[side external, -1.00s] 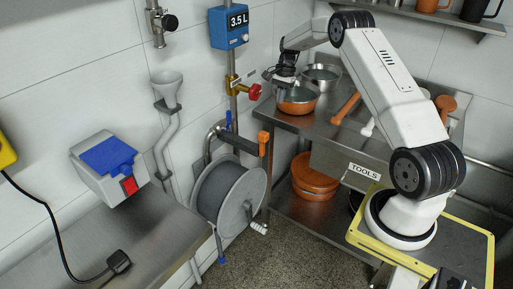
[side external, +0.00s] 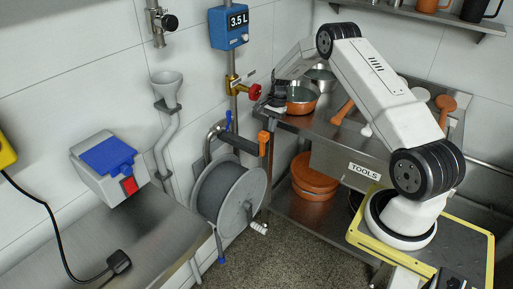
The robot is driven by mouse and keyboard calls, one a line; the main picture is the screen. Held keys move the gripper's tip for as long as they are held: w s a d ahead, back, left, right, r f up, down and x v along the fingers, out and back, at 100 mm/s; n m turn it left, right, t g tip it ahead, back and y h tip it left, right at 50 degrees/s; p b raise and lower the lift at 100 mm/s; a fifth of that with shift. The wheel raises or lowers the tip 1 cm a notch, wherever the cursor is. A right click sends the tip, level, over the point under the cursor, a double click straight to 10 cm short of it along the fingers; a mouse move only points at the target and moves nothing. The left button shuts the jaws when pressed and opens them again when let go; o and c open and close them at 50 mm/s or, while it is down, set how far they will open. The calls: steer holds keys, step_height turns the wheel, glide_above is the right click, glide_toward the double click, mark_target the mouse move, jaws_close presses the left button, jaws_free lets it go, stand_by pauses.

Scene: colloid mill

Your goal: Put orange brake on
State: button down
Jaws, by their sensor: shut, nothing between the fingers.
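The orange brake (side external: 263,138) is a small orange lever at the right end of a dark bar above the grey hose reel (side external: 230,190). It stands roughly upright. My gripper (side external: 267,121) is shut and empty, pointing down just above the orange brake. In this view its tips nearly meet the lever's top; I cannot tell if they touch.
A red valve handle (side external: 255,92) on a brass fitting is close to the upper left of my gripper. A blue lever (side external: 228,120) stands left of the bar. An orange pan (side external: 302,97) sits on the steel bench (side external: 325,120) to the right.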

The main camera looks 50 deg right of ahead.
mark_target(262, 138)
steer(key=shift+a, duration=0.9)
steer(key=shift+a+r+h, duration=0.15)
steer(key=shift+a+h, duration=0.4)
steer(key=shift+h, duration=0.15)
steer(key=shift+a+r+h, duration=0.2)
steer(key=shift+a+h, duration=1.05)
steer(key=shift+h, duration=0.05)
steer(key=shift+a+f+h, duration=0.15)
steer(key=shift+a+h, duration=0.85)
steer(key=shift+h, duration=0.1)
steer(key=a+f+h, duration=0.2)
steer(key=a+f, duration=0.2)
steer(key=a, duration=0.2)
steer(key=shift+h, duration=0.3)
steer(key=shift+s+a+f, duration=0.1)
steer(key=shift+a, duration=0.15)
steer(key=shift+d, duration=0.1)
